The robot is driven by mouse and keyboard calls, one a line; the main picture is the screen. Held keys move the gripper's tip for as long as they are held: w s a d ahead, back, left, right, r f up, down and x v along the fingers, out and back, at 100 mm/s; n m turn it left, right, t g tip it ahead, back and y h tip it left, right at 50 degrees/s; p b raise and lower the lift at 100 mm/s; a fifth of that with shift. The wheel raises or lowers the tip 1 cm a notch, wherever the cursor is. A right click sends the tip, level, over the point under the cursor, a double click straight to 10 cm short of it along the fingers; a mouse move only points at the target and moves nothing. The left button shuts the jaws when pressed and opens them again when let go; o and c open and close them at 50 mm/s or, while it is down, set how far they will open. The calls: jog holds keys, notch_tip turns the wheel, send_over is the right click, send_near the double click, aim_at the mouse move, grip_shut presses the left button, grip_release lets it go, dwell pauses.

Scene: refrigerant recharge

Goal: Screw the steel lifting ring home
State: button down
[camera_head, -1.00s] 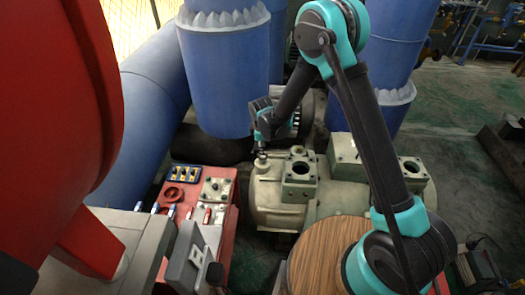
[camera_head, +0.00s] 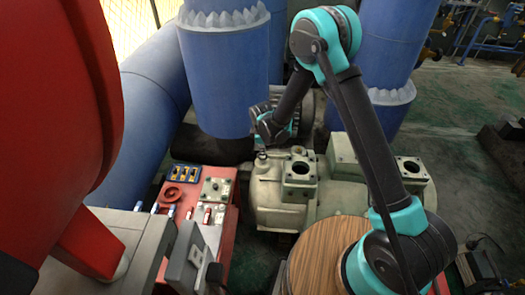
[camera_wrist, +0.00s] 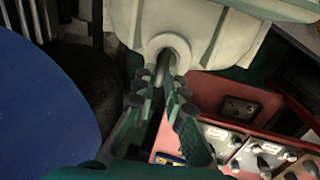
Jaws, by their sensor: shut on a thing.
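The steel lifting ring is small and mostly hidden by my fingers. A grey steel part that appears to be the ring (camera_wrist: 172,57) shows in the wrist view, at the round boss (camera_wrist: 150,48) of the pale green compressor housing. In the head view a small steel piece (camera_head: 262,156) stands on top of the housing's left end (camera_head: 275,190), under my wrist. My gripper (camera_wrist: 158,82) is shut on the ring, its fingertips close to the boss. I cannot tell how deep the thread sits.
Large blue pipes (camera_head: 225,80) rise close behind my wrist. A round wooden top (camera_head: 318,262) is in front. The green floor at right has open room.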

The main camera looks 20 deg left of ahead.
jog(key=shift+m, duration=0.4)
dwell(0.5)
jog(key=m, duration=0.4)
jog(key=shift+a+h, duration=0.15)
jog(key=shift+h, duration=0.25)
jog(key=shift+w+a+m+h, duration=0.1)
jog(key=shift+m+h, duration=0.4)
jog(key=shift+m, duration=2.3)
jog(key=shift+g, duration=0.3)
jog(key=c, duration=1.6)
grip_release()
jog(key=r, duration=0.4)
jog(key=s+a+r, duration=0.1)
jog(key=r, duration=0.6)
jog(key=shift+s+a+r, duration=0.25)
jog(key=shift+s+r, duration=0.15)
